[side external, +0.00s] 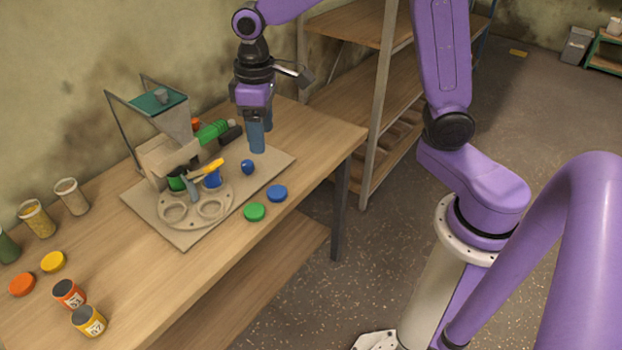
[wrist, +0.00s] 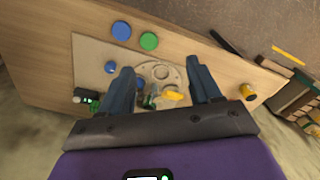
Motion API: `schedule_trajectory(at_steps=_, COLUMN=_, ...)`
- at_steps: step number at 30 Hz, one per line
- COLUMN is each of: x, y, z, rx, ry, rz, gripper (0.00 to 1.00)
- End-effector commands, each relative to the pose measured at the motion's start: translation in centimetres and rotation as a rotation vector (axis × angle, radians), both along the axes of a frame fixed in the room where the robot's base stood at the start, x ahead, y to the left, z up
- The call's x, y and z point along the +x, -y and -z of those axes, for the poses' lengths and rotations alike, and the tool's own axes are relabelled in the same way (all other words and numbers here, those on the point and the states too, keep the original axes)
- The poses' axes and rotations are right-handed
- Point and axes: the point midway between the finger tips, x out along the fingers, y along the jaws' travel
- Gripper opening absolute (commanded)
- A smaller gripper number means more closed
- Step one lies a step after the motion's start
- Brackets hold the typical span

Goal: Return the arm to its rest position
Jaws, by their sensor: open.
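My gripper (side external: 262,138) hangs pointing down above the back right part of the table, near the right corner of the beige base board (side external: 186,238). In the wrist view, the two blue fingers of my gripper (wrist: 163,75) stand wide apart with nothing held between them. The bucket elevator (side external: 168,160) stands on the board to the left, with a teal-topped hopper (side external: 158,103) and a green motor-like part (side external: 213,130). In front of it is a round plate with cups (side external: 192,212). The fingers hide part of the board in the wrist view.
A green lid (side external: 254,212) and a blue lid (side external: 277,192) lie near the table's front edge. Several jars and lids, including a yellow-labelled jar (side external: 88,320), stand at the left end. A shelf rack (side external: 376,100) stands behind the table's right end.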

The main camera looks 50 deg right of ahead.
Motion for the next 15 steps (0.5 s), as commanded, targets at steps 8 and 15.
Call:
schedule_trajectory(at_steps=8, x=-9.1, y=0.5, z=-0.7, rx=0.005, ry=0.006, rz=-0.198, gripper=0.63)
schedule_trajectory(at_steps=15, x=-16.7, y=2.6, z=-0.4, rx=0.008, ry=0.008, rz=-0.367, gripper=0.63)
